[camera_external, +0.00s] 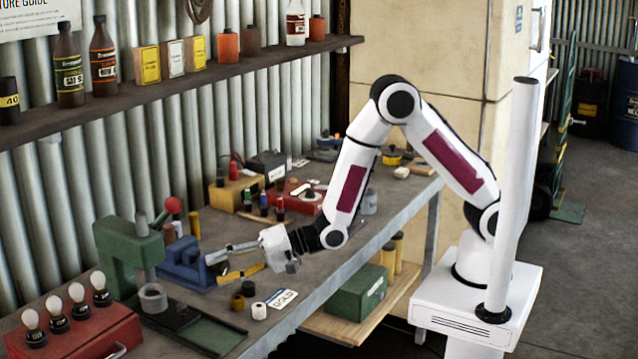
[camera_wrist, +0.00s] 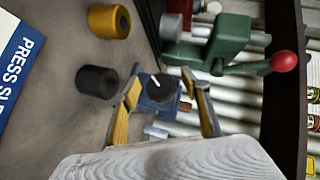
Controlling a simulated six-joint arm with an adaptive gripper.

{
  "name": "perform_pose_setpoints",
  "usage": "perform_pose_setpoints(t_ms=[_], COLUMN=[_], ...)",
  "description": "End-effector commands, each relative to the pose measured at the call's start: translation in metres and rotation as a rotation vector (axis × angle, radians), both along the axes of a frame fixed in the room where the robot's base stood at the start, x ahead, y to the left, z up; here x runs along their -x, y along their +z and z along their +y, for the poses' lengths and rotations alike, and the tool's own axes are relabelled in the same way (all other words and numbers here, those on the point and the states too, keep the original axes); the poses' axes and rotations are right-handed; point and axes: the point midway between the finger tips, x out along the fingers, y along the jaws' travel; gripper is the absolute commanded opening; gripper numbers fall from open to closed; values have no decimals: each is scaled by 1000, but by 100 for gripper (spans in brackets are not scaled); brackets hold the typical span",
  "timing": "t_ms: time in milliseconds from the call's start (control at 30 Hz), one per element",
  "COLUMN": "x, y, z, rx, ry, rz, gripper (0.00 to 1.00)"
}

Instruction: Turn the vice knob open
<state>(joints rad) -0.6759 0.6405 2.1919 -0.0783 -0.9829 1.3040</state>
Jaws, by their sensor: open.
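The blue vice (camera_external: 184,264) stands on the workbench, left of my gripper (camera_external: 213,269) in the external view. In the wrist view, the vice knob (camera_wrist: 161,89) is a dark round piece with a pale mark, in front of the blue vice body (camera_wrist: 150,107). My gripper (camera_wrist: 161,76) is open, with its two fingers apart to the left and right of the knob in that picture. I see no clear contact with the knob, and the exact gap is hard to judge. In the external view the knob is hard to make out.
A green press (camera_external: 130,250) with a red ball handle (camera_external: 173,205) stands close left of the vice. A yellow ring (camera_external: 248,288), dark ring (camera_external: 237,302) and label card (camera_external: 281,298) lie nearer the bench's front edge. A red box with bulbs (camera_external: 85,338) is at front left.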

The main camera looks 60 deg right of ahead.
Motion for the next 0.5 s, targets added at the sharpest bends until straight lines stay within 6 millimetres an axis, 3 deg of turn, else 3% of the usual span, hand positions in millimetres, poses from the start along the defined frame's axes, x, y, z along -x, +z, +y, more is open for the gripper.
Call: perform_pose_setpoints(t_ms=[233, 400, 500], x=[0, 0, 0], y=[0, 0, 0], z=[0, 0, 0], rx=[0, 0, 0], ry=[0, 0, 0], rz=[0, 0, 0], gripper=[47, 8, 8])
